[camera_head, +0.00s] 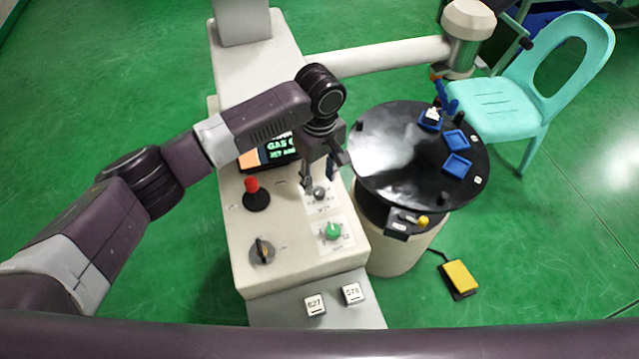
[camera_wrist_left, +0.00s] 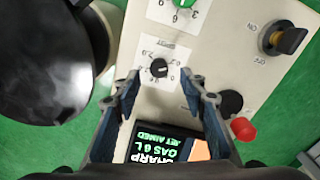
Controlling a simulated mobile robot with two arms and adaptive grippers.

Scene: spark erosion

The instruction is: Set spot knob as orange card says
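The spot knob is a small dark round knob (camera_head: 320,193) on a white numbered label on the console. My left gripper (camera_head: 318,181) points down over the console close to this knob. In the left wrist view its two fingers (camera_wrist_left: 166,86) are spread wide with nothing between them, and the knob shows just beyond the tips. An orange patch (camera_wrist_left: 201,150) shows beside the dark display; no writing is readable on it. My right gripper is not in view.
A green knob (camera_head: 332,231), a black switch (camera_head: 262,250) marked ON and OFF and a red-topped lever (camera_head: 254,194) stand near on the console. The display (camera_wrist_left: 160,148) reads GAS 6 L. A black round table (camera_head: 385,180) with blue trays stands right.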

